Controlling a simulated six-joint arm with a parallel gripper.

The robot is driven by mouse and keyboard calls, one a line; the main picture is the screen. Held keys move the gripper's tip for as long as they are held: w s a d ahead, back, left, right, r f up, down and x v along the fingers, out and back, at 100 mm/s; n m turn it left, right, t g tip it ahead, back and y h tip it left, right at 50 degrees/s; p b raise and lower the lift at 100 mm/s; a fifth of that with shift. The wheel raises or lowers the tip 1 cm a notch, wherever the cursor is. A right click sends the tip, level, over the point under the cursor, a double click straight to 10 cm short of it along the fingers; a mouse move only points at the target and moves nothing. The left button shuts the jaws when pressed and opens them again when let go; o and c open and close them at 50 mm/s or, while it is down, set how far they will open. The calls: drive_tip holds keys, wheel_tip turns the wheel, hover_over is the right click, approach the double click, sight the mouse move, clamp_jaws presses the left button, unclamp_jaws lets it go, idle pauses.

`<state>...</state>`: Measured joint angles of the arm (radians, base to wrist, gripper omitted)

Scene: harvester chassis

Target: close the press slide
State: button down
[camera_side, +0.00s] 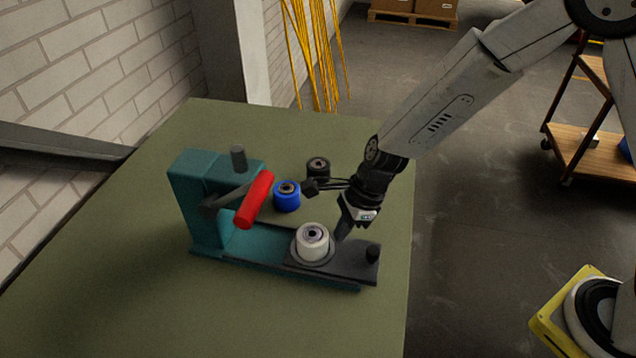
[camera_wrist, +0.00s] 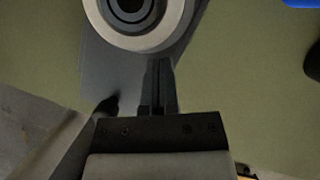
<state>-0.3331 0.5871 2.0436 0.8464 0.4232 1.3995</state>
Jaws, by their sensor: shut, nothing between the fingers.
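The teal press (camera_side: 199,205) stands on the green table with its red lever handle (camera_side: 254,200) angled down to the front. The dark grey slide (camera_side: 345,262) is out along the teal base to the right, away from the press head. A white roller (camera_side: 313,241) sits upright on the slide; it also shows at the top of the wrist view (camera_wrist: 172,30). My gripper (camera_side: 342,232) is shut and empty, pointing down over the slide between roller and knob. I cannot tell whether its fingertips (camera_wrist: 160,66) touch anything.
A blue roller (camera_side: 287,197) and a black roller (camera_side: 318,168) stand on the table (camera_side: 120,290) behind the slide, close to my wrist. The front of the table is clear.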

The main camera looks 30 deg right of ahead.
sight(321, 227)
drive_tip(key=shift+a, duration=0.1)
idle(0.3)
drive_tip(key=shift+w+a, duration=1.45)
drive_tip(key=shift+s+d, duration=0.1)
drive_tip(key=shift+s+d, duration=0.15)
drive_tip(key=shift+d, duration=0.65)
drive_tip(key=shift+s+d, duration=0.25)
drive_tip(key=shift+d, duration=0.9)
drive_tip(key=w+v, duration=0.1)
drive_tip(key=v, duration=0.9)
drive_tip(key=shift+s, duration=0.45)
drive_tip(key=shift+a, duration=0.1)
